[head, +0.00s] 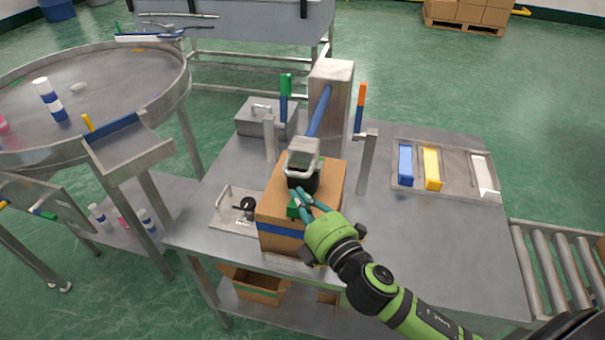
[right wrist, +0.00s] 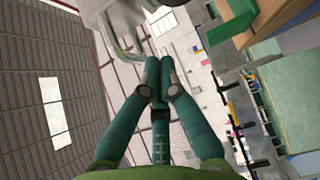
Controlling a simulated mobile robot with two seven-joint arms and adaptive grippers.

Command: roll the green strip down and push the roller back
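A small green strip (head: 292,211) shows on the upper front edge of a cardboard box (head: 284,238), partly hidden by my right gripper's fingers. Above the box hangs a grey metal head (head: 303,157) on a slanted blue arm (head: 320,112), with a black block (head: 303,179) beneath it; I cannot tell which part is the roller. My right gripper (head: 300,197) is at the box's top, close beside the green strip. In the right wrist view its teal fingertips (right wrist: 159,64) are together with nothing visible between them. Contact with the strip cannot be made out. My left gripper is not in view.
The box stands on a steel table (head: 436,232). A metal post (head: 333,100) rises behind it, with green-topped (head: 285,86) and orange-topped (head: 361,95) uprights beside it. A tray (head: 459,153) of colored bins lies right. The table's right front is mostly clear.

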